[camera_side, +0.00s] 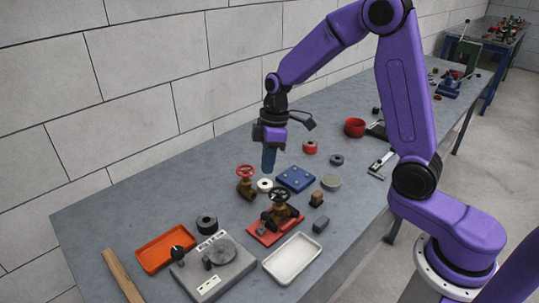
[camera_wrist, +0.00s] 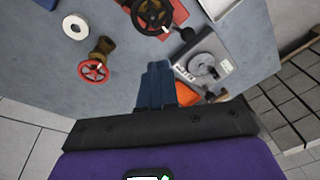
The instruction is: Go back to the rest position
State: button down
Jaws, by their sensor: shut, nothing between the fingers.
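My gripper (camera_side: 268,160) is shut and empty. In the side view it points down above the grey workbench (camera_side: 115,223), over the area near the red-wheeled valve. In the wrist view my gripper (camera_wrist: 155,72) shows as blue fingers held together with nothing between them. The brass valve with a red handwheel (camera_side: 245,182) stands below and a little left of my gripper, apart from it. The valve with a black handwheel (camera_side: 279,197) sits on a red base plate, also apart from my gripper.
A red cup (camera_side: 355,127) stands farther back. A block wall (camera_side: 140,80) runs behind the bench.

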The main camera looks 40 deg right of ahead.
jog(key=s+a+r, duration=0.1)
jog(key=s+r, duration=0.1)
jog(key=s, duration=0.5)
jog(key=s+a+r, duration=0.2)
jog(key=s+r, duration=0.1)
jog(key=s, duration=0.4)
jog(key=s+d, duration=0.2)
jog(key=s, duration=0.5)
jog(key=s+d+n+h, duration=0.1)
jog(key=s+d, duration=0.1)
jog(key=s, duration=0.6)
jog(key=shift+d+n+h, duration=0.3)
jog(key=shift+d, duration=0.1)
